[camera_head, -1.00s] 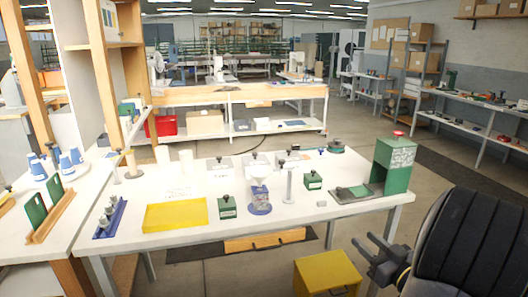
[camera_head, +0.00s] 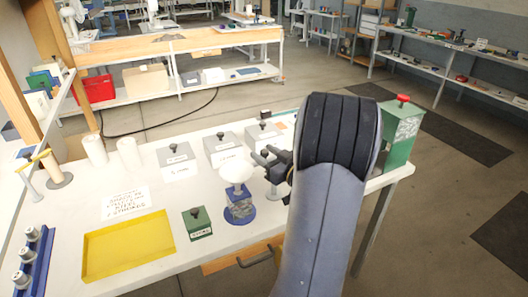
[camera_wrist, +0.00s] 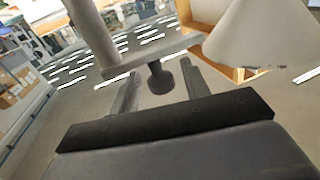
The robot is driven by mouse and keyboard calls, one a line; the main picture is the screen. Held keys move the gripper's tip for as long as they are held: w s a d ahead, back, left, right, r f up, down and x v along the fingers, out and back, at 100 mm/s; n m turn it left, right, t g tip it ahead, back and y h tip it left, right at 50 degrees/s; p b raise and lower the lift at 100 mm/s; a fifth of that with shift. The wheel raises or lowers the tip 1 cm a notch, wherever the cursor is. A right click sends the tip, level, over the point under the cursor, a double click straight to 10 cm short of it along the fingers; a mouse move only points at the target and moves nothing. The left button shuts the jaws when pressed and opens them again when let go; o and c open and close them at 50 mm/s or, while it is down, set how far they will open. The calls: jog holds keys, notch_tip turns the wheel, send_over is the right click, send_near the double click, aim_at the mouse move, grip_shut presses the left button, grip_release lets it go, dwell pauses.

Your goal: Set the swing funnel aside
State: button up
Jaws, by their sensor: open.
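The swing funnel (camera_head: 238,170) is a white cone over a blue-based stand on the white table, just left of my gripper in the head view. In the wrist view, its pale cone (camera_wrist: 258,35) is at the upper right, and a grey arm joins it to a post (camera_wrist: 92,32) at the upper left. A dark knob (camera_wrist: 160,80) on that arm lies between my two fingers. My gripper (camera_head: 263,165) is open, with a gap on both sides of the knob in the wrist view (camera_wrist: 160,92). My arm hides the table to the right of the funnel.
A green block with a black knob (camera_head: 197,223) and a yellow tray (camera_head: 128,246) stand left of the funnel. Grey boxes (camera_head: 222,147) stand behind it. A green press (camera_head: 399,135) with a red knob is at right.

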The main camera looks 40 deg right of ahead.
jog(key=shift+w+a, duration=0.1)
jog(key=shift+w, duration=0.15)
jog(key=shift+c, duration=0.3)
grip_shut()
